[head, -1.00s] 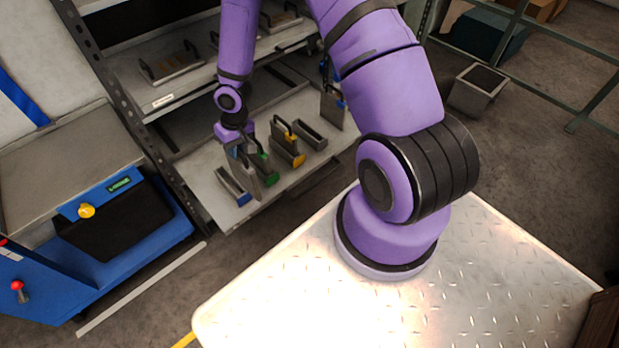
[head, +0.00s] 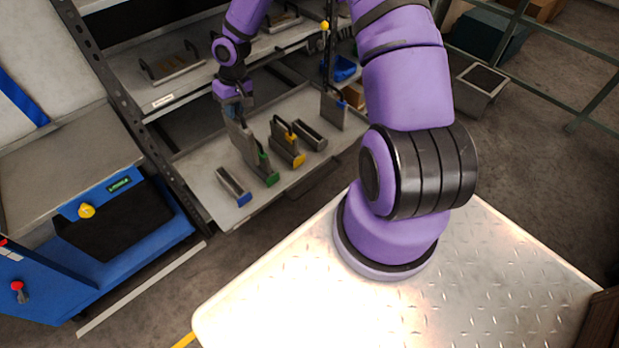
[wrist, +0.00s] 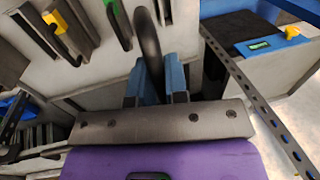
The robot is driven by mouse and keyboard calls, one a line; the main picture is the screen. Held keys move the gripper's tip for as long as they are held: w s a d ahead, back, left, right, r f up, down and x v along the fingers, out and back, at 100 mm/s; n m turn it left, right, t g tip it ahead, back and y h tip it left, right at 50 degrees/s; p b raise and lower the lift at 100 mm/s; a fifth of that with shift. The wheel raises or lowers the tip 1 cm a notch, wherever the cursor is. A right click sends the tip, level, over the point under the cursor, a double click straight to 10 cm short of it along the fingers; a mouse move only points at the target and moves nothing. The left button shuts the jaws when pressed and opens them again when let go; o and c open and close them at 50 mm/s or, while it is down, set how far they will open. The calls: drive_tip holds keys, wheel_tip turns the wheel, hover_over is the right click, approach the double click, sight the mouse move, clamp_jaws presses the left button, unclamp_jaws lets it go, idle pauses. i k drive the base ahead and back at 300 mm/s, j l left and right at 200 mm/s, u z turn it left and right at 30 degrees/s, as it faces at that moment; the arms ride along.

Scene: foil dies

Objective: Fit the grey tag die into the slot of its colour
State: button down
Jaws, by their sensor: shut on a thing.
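My gripper (head: 234,97) is above the left part of the shelf tray, shut on the dark handle of a flat grey die (head: 239,135). The die hangs upright below it; no coloured tag shows on it. In the wrist view the blue fingers of my gripper (wrist: 154,85) close on the curved handle (wrist: 150,40). The held die partly hides the green-tagged die, which stands at the green-ended slot (head: 271,180). A slot block with a plain grey end (head: 311,135) lies right of the yellow one, looking empty.
A yellow-tagged die (head: 283,138) stands in the yellow-ended slot (head: 298,160). The blue-ended slot (head: 232,185) is empty at the front left. A blue-tagged die (head: 333,108) stands at the tray's right. The tray (head: 205,160) has bare room at left, and a shelf lies above behind.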

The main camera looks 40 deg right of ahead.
sight(308, 139)
drive_tip(key=k+j+z, duration=0.25)
drive_tip(key=z, duration=0.15)
drive_tip(key=i+z, duration=0.2)
drive_tip(key=i+j+z, duration=0.15)
drive_tip(key=i+z, duration=0.15)
drive_tip(key=i, duration=0.25)
